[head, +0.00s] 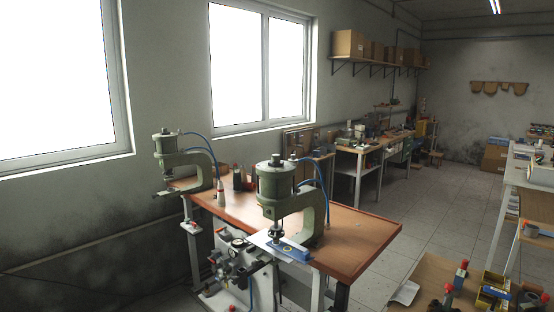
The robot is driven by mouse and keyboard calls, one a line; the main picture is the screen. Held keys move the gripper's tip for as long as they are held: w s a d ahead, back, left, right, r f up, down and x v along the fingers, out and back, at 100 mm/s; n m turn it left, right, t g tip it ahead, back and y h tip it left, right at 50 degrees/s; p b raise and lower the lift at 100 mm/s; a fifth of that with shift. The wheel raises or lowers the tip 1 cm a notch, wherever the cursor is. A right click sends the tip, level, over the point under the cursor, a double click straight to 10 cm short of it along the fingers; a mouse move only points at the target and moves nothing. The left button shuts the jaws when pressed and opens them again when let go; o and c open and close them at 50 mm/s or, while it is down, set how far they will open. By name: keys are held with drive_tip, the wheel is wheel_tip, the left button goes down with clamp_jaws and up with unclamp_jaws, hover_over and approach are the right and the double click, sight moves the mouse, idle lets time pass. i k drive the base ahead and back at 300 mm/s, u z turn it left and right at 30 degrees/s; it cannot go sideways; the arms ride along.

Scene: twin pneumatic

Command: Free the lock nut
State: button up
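Two green C-frame pneumatic presses stand on a wooden bench (345,228) with an orange-red edge. The near press (275,185) is at the middle of the head view, with a blue hose at its right. The far press (166,146) stands at the bench's left end. A dark part (275,233) sits under the near press's cylinder, above a blue fixture (292,249). A dark cap (276,160) tops its cylinder. The lock nut is too small to tell apart at this distance. My gripper is not in view.
Valves and gauges (237,262) hang at the bench's front. A red-and-white bottle (221,194) stands between the presses. A low wooden table (425,275) with yellow bins (494,284) is at the lower right. The tiled floor (430,210) beyond the bench is clear.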

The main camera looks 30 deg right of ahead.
sight(271, 164)
drive_tip(key=k, duration=1.2)
drive_tip(key=u, duration=0.5)
drive_tip(key=i, duration=0.95)
drive_tip(key=u, duration=0.45)
drive_tip(key=i, duration=1.8)
drive_tip(key=z, duration=0.55)
